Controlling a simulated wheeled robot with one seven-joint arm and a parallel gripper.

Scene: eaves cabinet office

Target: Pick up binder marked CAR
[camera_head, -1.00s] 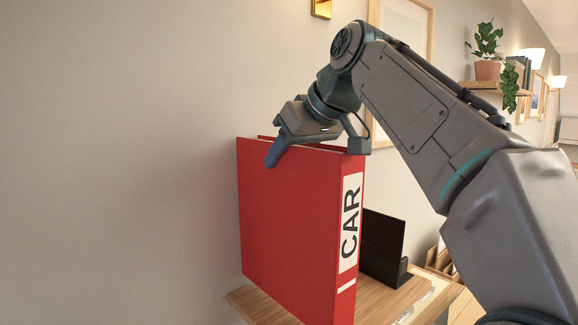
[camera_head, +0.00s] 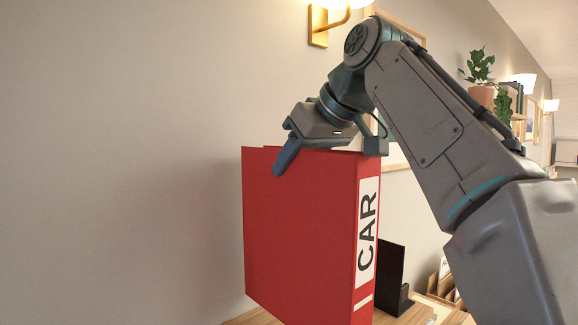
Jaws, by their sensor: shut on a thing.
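The red binder (camera_head: 300,235) stands upright in the middle of the view, with a white spine label reading CAR. My gripper (camera_head: 330,160) is shut on the binder's top edge, with one finger over the near cover and the other by the spine side. The binder's lower end reaches the bottom of the view over the wooden surface (camera_head: 258,317). Whether its base is clear of that surface is hard to see.
A black upright panel (camera_head: 391,278) stands on the wooden surface behind the spine. A wall lamp (camera_head: 319,22) and a picture frame are on the wall behind my arm. A potted plant (camera_head: 482,80) is on a shelf at right. Open room lies left of the binder, before the bare wall.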

